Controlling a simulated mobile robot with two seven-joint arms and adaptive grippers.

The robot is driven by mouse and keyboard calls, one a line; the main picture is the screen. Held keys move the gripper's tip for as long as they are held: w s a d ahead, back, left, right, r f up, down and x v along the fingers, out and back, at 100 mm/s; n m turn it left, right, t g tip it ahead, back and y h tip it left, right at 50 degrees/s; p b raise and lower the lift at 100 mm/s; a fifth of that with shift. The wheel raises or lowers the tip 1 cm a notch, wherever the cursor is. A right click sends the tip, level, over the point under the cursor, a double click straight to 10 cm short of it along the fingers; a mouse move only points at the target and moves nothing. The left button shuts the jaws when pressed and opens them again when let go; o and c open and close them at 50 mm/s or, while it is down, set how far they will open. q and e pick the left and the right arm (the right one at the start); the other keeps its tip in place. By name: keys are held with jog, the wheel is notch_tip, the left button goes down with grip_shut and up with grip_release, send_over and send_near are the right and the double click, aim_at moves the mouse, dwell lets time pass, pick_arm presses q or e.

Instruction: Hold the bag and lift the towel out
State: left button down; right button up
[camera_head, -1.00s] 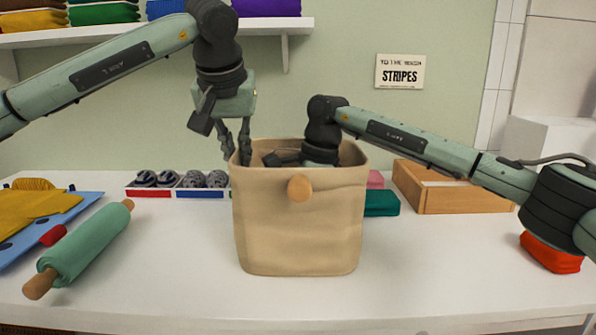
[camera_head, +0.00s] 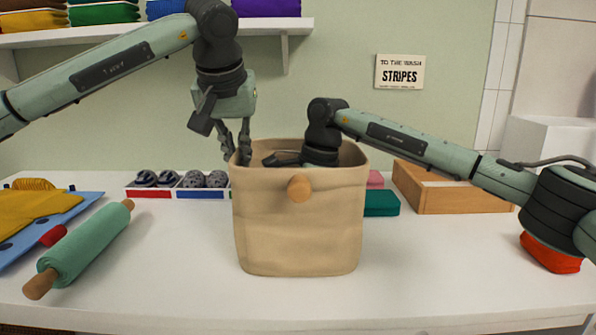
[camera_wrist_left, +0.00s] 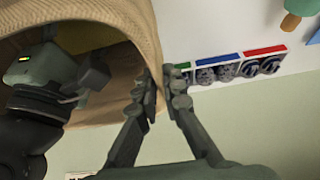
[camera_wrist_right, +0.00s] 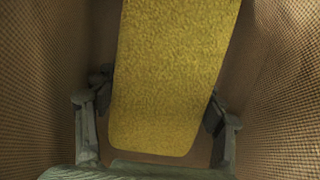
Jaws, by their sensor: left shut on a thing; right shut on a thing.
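The tan fabric bag (camera_head: 298,230) stands upright and open on the white table, with a round wooden button on its front. My left gripper (camera_head: 241,152) is shut on the bag's left rim; in the left wrist view its fingers (camera_wrist_left: 160,88) pinch the rim from both sides. My right gripper reaches down inside the bag; the front wall hides its fingers in the head view. In the right wrist view the yellow towel (camera_wrist_right: 170,85) hangs between the right gripper's fingers (camera_wrist_right: 158,112), which touch its two sides. The towel is hidden in the head view.
A sectioned tray (camera_head: 180,192) stands behind the bag. A wooden tray (camera_head: 460,200), a teal cloth (camera_head: 381,203) and a red cloth (camera_head: 548,253) are right. The front table is clear.

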jog(key=shift+f, duration=0.15)
jog(key=o, duration=0.4)
jog(key=shift+c, duration=0.2)
jog(key=c, duration=0.3)
jog(key=shift+r, duration=3.6)
jog(key=shift+c, duration=0.3)
pick_arm(q)
jog(key=c, duration=1.6)
grip_release()
jog(key=shift+o, duration=0.5)
jog(key=o, duration=0.4)
